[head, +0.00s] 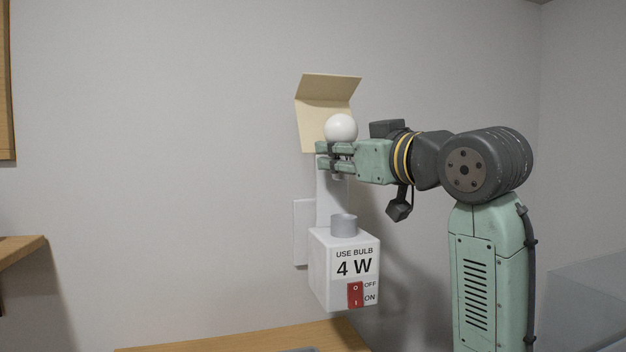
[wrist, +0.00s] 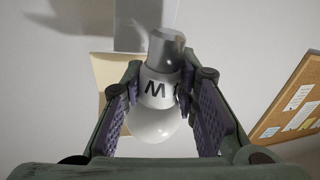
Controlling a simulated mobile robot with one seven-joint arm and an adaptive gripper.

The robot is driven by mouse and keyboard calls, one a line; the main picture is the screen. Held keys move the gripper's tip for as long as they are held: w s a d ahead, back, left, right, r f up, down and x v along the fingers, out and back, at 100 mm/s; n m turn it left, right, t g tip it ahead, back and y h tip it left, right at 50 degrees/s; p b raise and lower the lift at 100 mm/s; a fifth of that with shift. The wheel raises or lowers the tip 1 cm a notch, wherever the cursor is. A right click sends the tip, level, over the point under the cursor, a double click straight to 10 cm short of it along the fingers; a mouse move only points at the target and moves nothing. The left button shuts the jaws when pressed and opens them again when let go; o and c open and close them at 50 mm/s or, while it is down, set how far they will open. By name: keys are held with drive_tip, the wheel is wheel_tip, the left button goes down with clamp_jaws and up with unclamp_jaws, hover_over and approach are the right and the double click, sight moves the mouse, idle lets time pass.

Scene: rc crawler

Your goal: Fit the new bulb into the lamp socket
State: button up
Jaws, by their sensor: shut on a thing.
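My gripper (head: 322,157) is shut on a white round bulb (head: 341,127), globe up, above the lamp base and apart from it. In the wrist view the bulb (wrist: 158,112) sits between the purple finger pads, with a grey metal cap and a dark letter that looks like an M on its collar. The grey lamp socket (head: 343,225) stands on top of the white lamp box (head: 318,275). The box reads "USE BULB 4 W" and has a red OFF/ON switch (head: 355,294). The inside of the socket is hidden.
A cream folded shade or card (head: 312,115) is on the wall behind the bulb. A white wall plate (head: 301,232) is behind the lamp. A wooden surface (head: 240,338) lies below, and a wooden shelf (head: 18,249) is at left. A pinboard (wrist: 295,105) shows in the wrist view.

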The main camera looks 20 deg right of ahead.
drive_tip(key=shift+w+d+r, duration=0.1)
drive_tip(key=shift+d+r, duration=0.3)
drive_tip(key=shift+r, duration=0.1)
drive_tip(key=shift+f, duration=0.1)
drive_tip(key=shift+f+b, duration=2.15)
drive_tip(key=shift+f, duration=0.7)
drive_tip(key=shift+f+b, duration=0.8)
drive_tip(key=shift+f, duration=0.7)
drive_tip(key=o, duration=1.1)
drive_tip(key=shift+a, duration=0.1)
